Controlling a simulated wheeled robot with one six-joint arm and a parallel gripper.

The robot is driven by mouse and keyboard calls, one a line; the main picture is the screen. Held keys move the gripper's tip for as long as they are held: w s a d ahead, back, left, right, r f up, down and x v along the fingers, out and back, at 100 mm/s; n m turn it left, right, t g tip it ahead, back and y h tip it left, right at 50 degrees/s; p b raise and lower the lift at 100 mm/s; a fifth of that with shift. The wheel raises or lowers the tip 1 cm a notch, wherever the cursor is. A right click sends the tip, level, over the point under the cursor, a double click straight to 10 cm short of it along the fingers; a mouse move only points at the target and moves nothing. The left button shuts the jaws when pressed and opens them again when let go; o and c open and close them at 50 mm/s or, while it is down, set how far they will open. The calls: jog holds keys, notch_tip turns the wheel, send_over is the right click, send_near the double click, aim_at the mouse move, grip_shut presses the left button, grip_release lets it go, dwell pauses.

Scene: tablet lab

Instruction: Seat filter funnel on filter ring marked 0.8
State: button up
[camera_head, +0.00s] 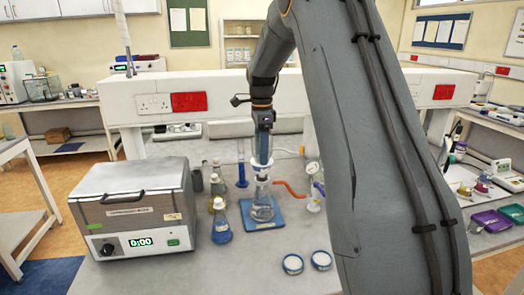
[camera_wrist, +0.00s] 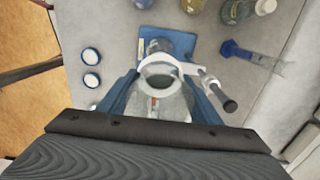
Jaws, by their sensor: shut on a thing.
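My gripper (camera_head: 262,158) points down over the blue mat (camera_head: 275,224) and is shut on the clear filter funnel. In the wrist view, the funnel (camera_wrist: 150,102) sits between the two blue fingers (camera_wrist: 164,98). A clear flask (camera_head: 262,207) stands upright on the mat under the gripper. A white ring (camera_wrist: 143,74) shows at the funnel's far end, above the flask. I cannot tell whether funnel and flask touch. Two round white-topped pieces (camera_head: 292,264) (camera_head: 321,260) lie on the bench at the front. No 0.8 marking is readable.
A heating box (camera_head: 140,215) stands at the left. A blue-liquid flask (camera_head: 221,222) and several bottles stand between it and the mat. A blue cylinder (camera_head: 241,172) stands behind. A red tube (camera_head: 291,189) and a gauge (camera_head: 313,196) are at the right. The front bench is mostly clear.

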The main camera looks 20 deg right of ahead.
aim_at(254, 155)
jog(key=o, duration=1.1)
jog(key=shift+r+b, duration=1.7)
jog(key=shift+r, duration=2.25)
jog(key=a+f+n+b, duration=0.1)
jog(key=b, duration=0.1)
jog(key=a+f+n+b, duration=0.1)
jog(key=f+b, duration=0.1)
jog(key=f+t+b, duration=0.1)
jog(key=f+b, duration=0.1)
jog(key=shift+s+a+f+n, duration=0.2)
jog(key=shift+s+a+n, duration=0.15)
jog(key=shift+a+n, duration=0.05)
jog(key=s+a+f+n, duration=0.3)
jog(key=s+f+n, duration=0.3)
jog(key=s, duration=0.3)
jog(key=s+a+f+n+b, duration=0.1)
jog(key=s+a+f+n, duration=0.2)
jog(key=s+f+n, duration=0.2)
jog(key=s+a+f+n, duration=0.4)
jog(key=s+f+n, duration=0.2)
jog(key=s+f, duration=0.4)
jog(key=shift+s+f+n+b, duration=0.15)
jog(key=shift+s+f+b, duration=0.05)
jog(key=shift+s, duration=0.6)
jog(key=shift+s+f+n+b, duration=0.15)
jog(key=shift+s+f+b, duration=0.05)
jog(key=shift+s, duration=0.55)
